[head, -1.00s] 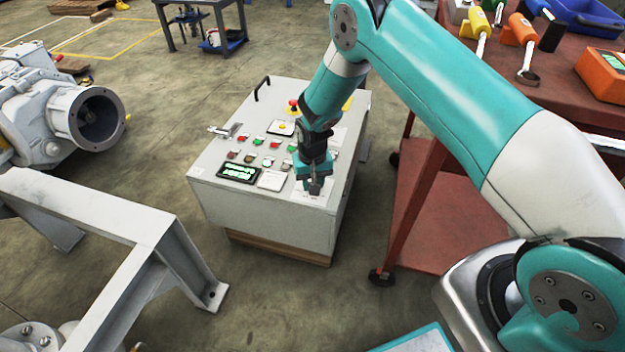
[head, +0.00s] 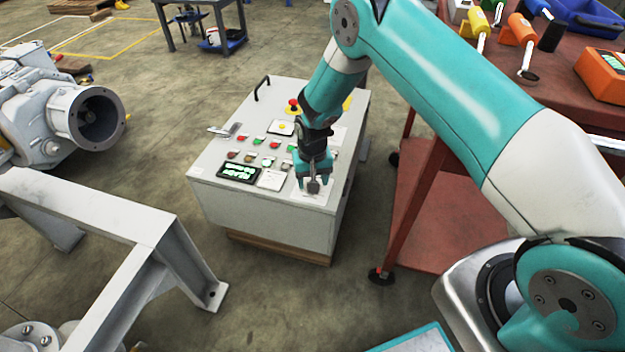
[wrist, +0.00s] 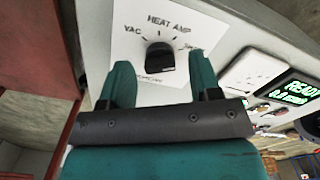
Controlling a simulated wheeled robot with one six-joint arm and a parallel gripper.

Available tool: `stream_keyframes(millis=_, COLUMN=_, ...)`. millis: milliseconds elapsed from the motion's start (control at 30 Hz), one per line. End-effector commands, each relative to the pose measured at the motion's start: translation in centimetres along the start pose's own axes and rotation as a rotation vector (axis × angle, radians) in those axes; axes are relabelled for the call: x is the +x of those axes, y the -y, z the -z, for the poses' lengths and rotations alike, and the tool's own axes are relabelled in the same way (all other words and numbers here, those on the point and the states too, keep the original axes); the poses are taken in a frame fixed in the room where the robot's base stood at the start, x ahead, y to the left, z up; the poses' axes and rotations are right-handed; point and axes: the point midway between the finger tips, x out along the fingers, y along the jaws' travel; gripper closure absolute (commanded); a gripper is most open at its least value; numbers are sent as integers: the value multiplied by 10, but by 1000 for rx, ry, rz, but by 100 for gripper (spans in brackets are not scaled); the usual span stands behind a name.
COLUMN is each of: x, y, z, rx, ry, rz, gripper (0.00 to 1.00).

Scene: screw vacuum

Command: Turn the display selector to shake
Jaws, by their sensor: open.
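The display selector is a black knob (wrist: 160,57) on a white label plate (wrist: 107,18) in the wrist view. Printed words around it read VAC on the left and HEAT AMP at the top; the word at the right is too unclear to read. I cannot tell for sure which mark the knob points at. My gripper (wrist: 161,74) is open, with one teal finger on each side of the knob and gaps visible between. In the head view my gripper (head: 313,184) is over the near right corner of the control box and hides the knob.
The grey control box (head: 270,218) carries several buttons and a lit green display (head: 239,172), which also shows in the wrist view (wrist: 292,92). A red emergency stop (head: 294,104) is at its back. A red cart (head: 425,215) stands close on the right, a grey frame (head: 120,225) on the left.

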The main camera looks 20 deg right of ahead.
Motion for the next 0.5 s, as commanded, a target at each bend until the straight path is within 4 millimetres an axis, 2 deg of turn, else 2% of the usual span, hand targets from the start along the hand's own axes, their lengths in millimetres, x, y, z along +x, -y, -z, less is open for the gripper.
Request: stream_keyframes(millis=500, x=-124, y=0, z=1, rx=0, ry=-4, rz=1, gripper=43)
